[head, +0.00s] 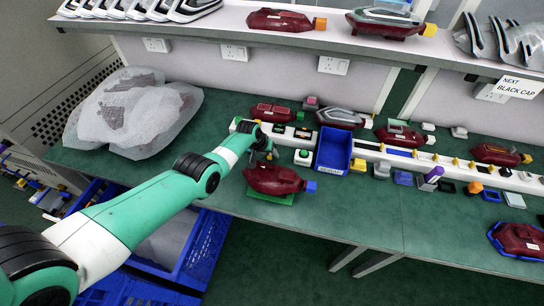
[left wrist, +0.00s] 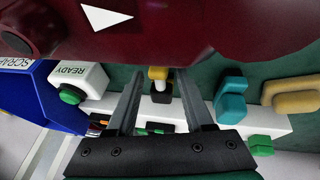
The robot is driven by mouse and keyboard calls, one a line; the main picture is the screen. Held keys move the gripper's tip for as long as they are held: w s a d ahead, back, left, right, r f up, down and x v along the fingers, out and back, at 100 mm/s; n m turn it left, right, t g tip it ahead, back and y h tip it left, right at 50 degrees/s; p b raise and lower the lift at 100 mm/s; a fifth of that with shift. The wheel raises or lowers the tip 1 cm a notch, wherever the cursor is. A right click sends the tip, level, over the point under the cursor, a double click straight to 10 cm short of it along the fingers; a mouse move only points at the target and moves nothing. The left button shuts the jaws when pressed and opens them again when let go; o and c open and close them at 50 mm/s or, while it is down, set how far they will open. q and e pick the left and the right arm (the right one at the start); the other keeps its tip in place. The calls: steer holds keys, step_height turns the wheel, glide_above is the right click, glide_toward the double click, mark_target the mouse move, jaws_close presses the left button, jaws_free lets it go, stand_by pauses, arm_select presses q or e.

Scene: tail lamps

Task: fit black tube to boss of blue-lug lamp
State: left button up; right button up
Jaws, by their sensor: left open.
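The blue-lug lamp (head: 274,180) is dark red and lies on a green pad near the table's front, its blue lug (head: 311,187) pointing right. A dark red lamp body with a white triangle (left wrist: 105,18) fills the top of the left wrist view. My left gripper (head: 268,154) is just behind the blue-lug lamp, open. In the left wrist view, a post with a yellow top (left wrist: 158,74) on a black base shows between its fingers; I cannot tell whether they touch it. I cannot make out the black tube or the lamp's boss. My right gripper is not in view.
A white box marked READY with a green button (left wrist: 69,95) and a blue bin (head: 334,150) stand beside the gripper. Teal (left wrist: 231,98) and tan (left wrist: 290,95) parts are on the other side. Other lamps stand behind; a wrapped bundle (head: 130,115) lies left. Bare table is at front.

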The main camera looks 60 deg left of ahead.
arm_select(q)
steer(key=shift+r, duration=0.1)
jaws_close()
stand_by(0.3)
step_height(320, 180, up, 10)
steer(key=p, duration=1)
